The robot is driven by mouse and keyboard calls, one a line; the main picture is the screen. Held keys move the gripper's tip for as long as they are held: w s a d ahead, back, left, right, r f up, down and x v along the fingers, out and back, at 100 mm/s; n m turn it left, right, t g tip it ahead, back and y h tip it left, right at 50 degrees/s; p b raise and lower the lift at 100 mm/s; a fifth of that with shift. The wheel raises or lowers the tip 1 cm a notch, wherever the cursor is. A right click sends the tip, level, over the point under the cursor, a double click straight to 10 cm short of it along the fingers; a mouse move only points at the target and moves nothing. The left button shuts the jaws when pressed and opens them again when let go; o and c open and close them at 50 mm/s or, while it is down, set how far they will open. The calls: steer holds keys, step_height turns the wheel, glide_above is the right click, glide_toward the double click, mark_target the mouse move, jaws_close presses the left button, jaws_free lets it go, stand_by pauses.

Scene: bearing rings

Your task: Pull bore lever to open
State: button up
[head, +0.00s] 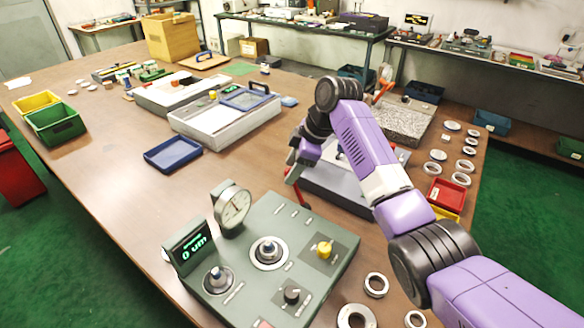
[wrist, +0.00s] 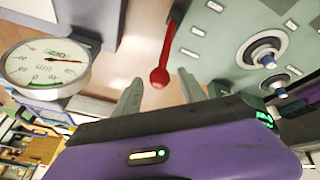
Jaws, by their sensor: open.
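The bore lever is a red rod with a round red knob (wrist: 160,77) in the wrist view. It runs up from the knob toward the top of the frame. My gripper (wrist: 159,84) is open, with one grey finger on each side of the knob. I cannot tell whether either finger touches it. In the head view the red lever (head: 292,172) shows at the end of my purple arm, beside a grey unit (head: 337,188). My arm hides much of that unit and the fingers there.
A green-grey panel (head: 318,274) with a dial gauge (head: 233,207), posts and knobs stands in front. Metal rings (head: 462,166) and a red tray (head: 447,192) lie to the right. Table space left of the panel is clear.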

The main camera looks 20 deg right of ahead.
steer(key=shift+f, duration=0.2)
steer(key=shift+c, duration=0.4)
jaws_close()
stand_by(1.0)
